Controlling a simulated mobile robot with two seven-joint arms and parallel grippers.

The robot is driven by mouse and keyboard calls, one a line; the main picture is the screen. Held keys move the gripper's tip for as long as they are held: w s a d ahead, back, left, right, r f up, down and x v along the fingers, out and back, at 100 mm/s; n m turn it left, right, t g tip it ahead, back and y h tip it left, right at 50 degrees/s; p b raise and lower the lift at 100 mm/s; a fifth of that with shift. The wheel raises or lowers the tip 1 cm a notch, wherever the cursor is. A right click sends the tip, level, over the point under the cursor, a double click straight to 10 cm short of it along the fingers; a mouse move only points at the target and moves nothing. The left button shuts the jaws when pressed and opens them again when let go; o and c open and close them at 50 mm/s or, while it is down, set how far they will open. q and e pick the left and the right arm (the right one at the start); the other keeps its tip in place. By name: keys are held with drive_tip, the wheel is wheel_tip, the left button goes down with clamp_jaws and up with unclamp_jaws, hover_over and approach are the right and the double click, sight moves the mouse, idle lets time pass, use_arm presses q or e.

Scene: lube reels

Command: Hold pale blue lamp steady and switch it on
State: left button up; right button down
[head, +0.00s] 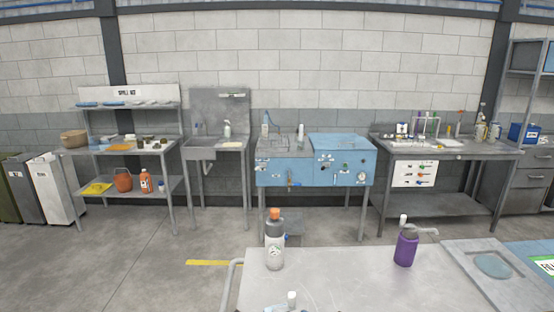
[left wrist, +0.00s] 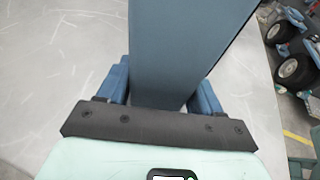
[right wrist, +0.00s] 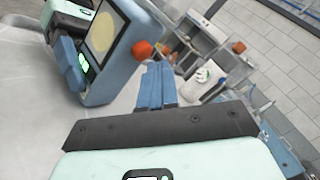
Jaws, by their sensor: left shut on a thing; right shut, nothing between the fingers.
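The pale blue lamp (right wrist: 125,62) shows at the upper left of the right wrist view, tilted, with a pale yellow round face (right wrist: 103,32) and an orange-red knob (right wrist: 142,50) on its side. In the left wrist view the lamp (left wrist: 185,40) is a broad blue slab between the fingers of my left gripper (left wrist: 160,96), which is shut on it. My right gripper (right wrist: 160,84) is shut and empty, its fingertips close to the orange-red knob; I cannot tell if they touch it. Neither gripper nor the lamp shows in the head view.
A grey worktop (head: 335,285) is in front. A grey bottle with an orange cap (head: 275,245) and a purple bottle (head: 405,248) stand on it. A recessed tray (head: 470,255) is at the right. A blue cabinet (head: 345,160), sink (head: 210,150) and shelves stand along the wall.

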drive_tip(key=shift+a, duration=0.15)
idle(0.5)
drive_tip(key=shift+s+a, duration=0.1)
drive_tip(key=shift+a, duration=0.45)
idle(0.4)
drive_tip(key=shift+d, duration=0.65)
drive_tip(key=w+d, duration=0.1)
drive_tip(key=d, duration=0.5)
drive_tip(key=shift+w, duration=0.3)
use_arm(q)
drive_tip(key=o, duration=1.1)
